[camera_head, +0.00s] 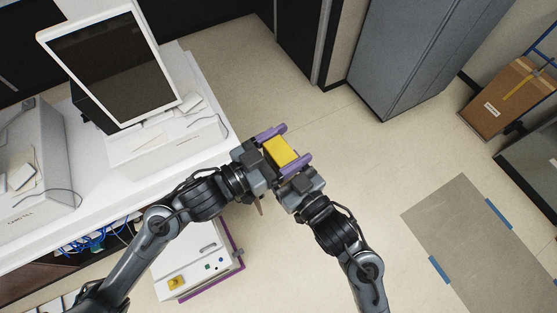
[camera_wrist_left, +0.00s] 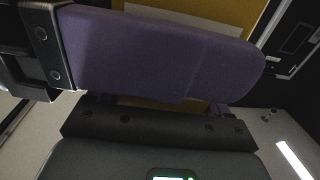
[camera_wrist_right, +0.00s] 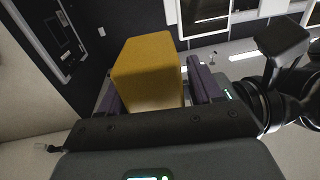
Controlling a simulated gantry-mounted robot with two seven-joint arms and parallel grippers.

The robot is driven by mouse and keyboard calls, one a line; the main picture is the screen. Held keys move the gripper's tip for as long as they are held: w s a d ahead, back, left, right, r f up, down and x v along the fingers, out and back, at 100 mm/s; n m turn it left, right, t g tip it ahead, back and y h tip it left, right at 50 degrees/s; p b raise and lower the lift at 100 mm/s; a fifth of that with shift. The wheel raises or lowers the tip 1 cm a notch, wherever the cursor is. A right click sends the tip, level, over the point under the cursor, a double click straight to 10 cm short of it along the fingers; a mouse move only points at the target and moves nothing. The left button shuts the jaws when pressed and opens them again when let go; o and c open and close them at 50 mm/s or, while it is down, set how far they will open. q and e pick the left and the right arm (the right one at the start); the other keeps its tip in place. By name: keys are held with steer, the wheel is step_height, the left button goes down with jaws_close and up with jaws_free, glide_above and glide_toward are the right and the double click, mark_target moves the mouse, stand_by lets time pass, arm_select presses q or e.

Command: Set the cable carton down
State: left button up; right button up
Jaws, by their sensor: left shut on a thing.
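The yellow box-shaped carton (camera_head: 282,151), taken here as the cable carton, is held above the floor beside the white counter. My left gripper (camera_head: 291,147) is shut on it, with purple fingers on two opposite sides. In the left wrist view a purple finger (camera_wrist_left: 160,55) covers much of the carton. My right gripper (camera_head: 301,184) is close against the same spot. In the right wrist view the carton (camera_wrist_right: 147,75) stands up between purple fingers; whether the right gripper grips it is unclear.
A white counter (camera_head: 185,150) with a till screen (camera_head: 112,65) stands at left. A grey mat (camera_head: 465,235) with blue strips lies on the floor at right. A brown box (camera_head: 505,95) is at far right. Open floor surrounds the mat.

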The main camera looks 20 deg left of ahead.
steer(key=c, duration=0.7)
arm_select(q)
steer(key=o, duration=1)
arm_select(e)
steer(key=shift+c, duration=0.4)
arm_select(q)
steer(key=shift+o, duration=0.2)
